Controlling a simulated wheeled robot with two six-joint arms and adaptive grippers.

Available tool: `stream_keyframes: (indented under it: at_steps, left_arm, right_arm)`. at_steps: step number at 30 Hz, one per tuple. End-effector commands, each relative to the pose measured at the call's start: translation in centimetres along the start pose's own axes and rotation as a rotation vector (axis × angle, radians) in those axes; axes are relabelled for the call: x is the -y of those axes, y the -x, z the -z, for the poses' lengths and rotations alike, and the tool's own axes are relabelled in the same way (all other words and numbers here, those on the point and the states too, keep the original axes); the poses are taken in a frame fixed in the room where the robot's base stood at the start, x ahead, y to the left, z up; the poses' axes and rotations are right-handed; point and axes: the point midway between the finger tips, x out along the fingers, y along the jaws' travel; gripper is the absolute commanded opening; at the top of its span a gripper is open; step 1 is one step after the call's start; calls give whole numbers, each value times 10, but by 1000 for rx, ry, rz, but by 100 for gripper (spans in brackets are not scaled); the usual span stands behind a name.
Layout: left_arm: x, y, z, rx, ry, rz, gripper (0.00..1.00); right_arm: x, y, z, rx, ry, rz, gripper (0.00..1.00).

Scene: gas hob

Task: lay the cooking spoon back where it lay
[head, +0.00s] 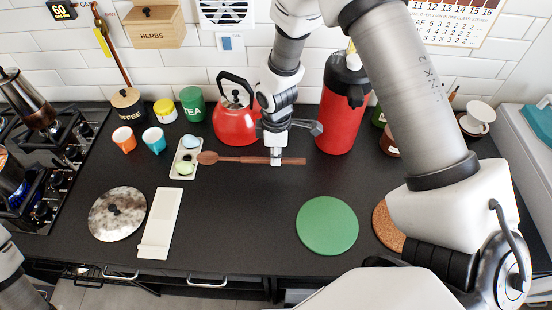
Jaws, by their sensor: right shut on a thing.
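The cooking spoon (240,158) is wooden brown and lies crosswise in the head view, its bowl end (207,157) at the left and its handle pointing right. My right gripper (277,157) comes down from above and is shut on the handle. The bowl end is at the right edge of a small pale tray (181,173). I cannot tell whether the spoon touches the counter or hangs just above it. A long white rest or board (160,222) lies bare at the front left. My left gripper is out of view.
A red kettle (236,122) and red flask (342,110) stand behind the spoon. Orange (124,139) and blue (154,140) cups stand at the left. A lid (117,214), green disc (327,226) and cork mat (388,226) lie in front. The black counter's middle is clear.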

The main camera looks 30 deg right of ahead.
Motion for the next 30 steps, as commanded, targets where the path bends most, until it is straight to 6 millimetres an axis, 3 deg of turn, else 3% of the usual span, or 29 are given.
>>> stream_keyframes:
  at_steps: [18,30]
  left_arm:
    - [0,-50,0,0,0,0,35]
    - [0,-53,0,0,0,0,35]
  right_arm:
    - [0,-50,0,-1,0,0,0]
    - [0,-64,0,0,0,0,0]
